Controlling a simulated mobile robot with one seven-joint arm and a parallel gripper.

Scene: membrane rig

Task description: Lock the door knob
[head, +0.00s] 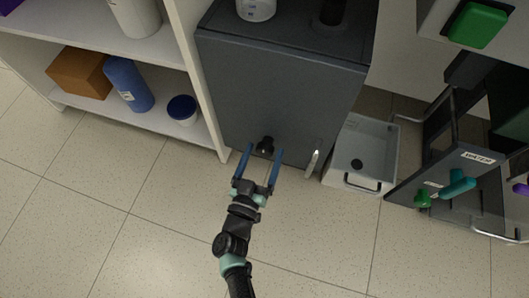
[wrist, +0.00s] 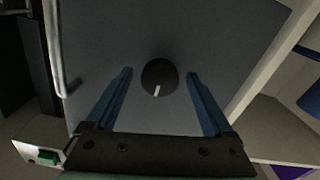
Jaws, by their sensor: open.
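The door knob (head: 265,145) is a small black knob on the front of a dark grey cabinet door (head: 280,95). In the wrist view the knob (wrist: 160,76) is round, with a white mark pointing down and slightly left. My gripper (head: 262,150) is open, with its blue fingers on either side of the knob. In the wrist view the gripper (wrist: 160,78) shows a clear gap between each finger and the knob. Whether the fingertips reach the door cannot be told. A silver door handle (head: 313,160) is to the right of the knob.
White shelves (head: 180,125) with a blue bottle (head: 129,84), an orange-brown box (head: 80,73) and a lidded jar (head: 182,109) stand left. A grey bin (head: 360,150) and a dark rig with coloured valves (head: 455,185) stand right. The tiled floor (head: 150,235) in front is clear.

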